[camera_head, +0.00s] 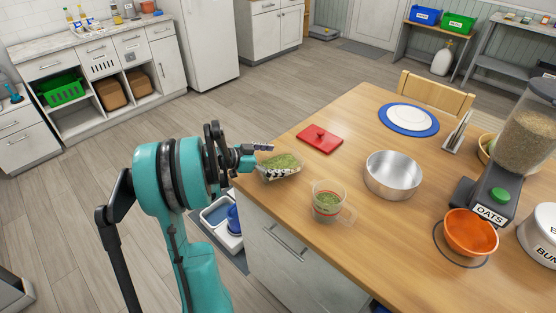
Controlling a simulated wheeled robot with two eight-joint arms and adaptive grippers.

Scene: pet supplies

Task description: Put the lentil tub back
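A clear tub of green lentils (284,162) is at the left corner of the wooden table. My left gripper (268,162) is at the tub's left side, one finger along its far side and a dark-and-white finger across its near side. Whether the fingers press on the tub, or whether it is lifted, I cannot tell. A red lid (320,139) with a knob lies flat on the table behind the tub. My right gripper is not in view.
A steel bowl (393,177) stands right of the cup. Farther right are an orange bowl (470,234) and the oats dispenser (490,196). A white plate on a blue mat (434,125) lies at the back. The table front is clear.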

